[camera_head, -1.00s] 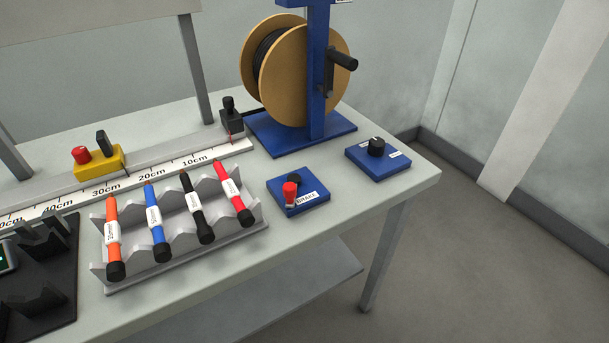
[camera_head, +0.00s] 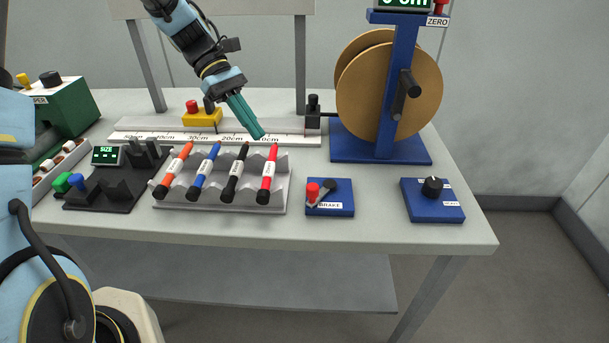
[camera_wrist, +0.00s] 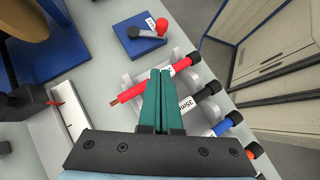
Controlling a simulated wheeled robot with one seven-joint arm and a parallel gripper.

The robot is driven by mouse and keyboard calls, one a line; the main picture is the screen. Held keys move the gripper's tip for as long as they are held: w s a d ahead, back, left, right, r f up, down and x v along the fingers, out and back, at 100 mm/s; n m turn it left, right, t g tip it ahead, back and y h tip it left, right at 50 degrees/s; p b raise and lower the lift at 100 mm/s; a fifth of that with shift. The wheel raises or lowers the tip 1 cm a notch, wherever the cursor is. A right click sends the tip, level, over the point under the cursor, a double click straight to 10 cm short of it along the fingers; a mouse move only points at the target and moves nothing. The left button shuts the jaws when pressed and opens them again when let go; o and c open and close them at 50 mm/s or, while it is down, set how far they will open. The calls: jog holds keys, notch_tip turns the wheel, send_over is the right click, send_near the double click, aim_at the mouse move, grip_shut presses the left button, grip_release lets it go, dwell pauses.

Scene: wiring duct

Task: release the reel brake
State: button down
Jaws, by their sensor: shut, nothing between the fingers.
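The reel brake is a blue box (camera_head: 330,206) labelled BRAKE on the table, right of the pen rack. Its lever has a red knob (camera_head: 312,191) at the left front and a dark pivot behind it. In the wrist view the brake box (camera_wrist: 138,40) lies at the top, with the red knob (camera_wrist: 162,26) at its right. The reel (camera_head: 385,85) stands behind the brake on a blue stand. My gripper (camera_head: 261,135) is shut and empty, above the ruler and behind the rack, to the left of the brake. Its teal fingers (camera_wrist: 160,74) show above the red marker in the wrist view.
A grey rack (camera_head: 275,202) holds orange, blue, black and red markers left of the brake. A blue box with a black dial (camera_head: 432,187) sits to the right. The yellow block (camera_head: 203,118) is on the ruler. Bare table lies between brake and dial box.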

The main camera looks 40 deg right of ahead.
aim_at(322, 187)
jog(key=p+x, duration=0.3)
jog(key=x, duration=0.7)
jog(key=shift+s+d+p, duration=0.25)
jog(key=shift+s+p, duration=0.1)
jog(key=shift+s, duration=0.6)
jog(key=shift+s+d+p, duration=0.25)
jog(key=shift+s+p, duration=0.1)
jog(key=shift+s, duration=0.6)
jog(key=shift+s, duration=0.1)
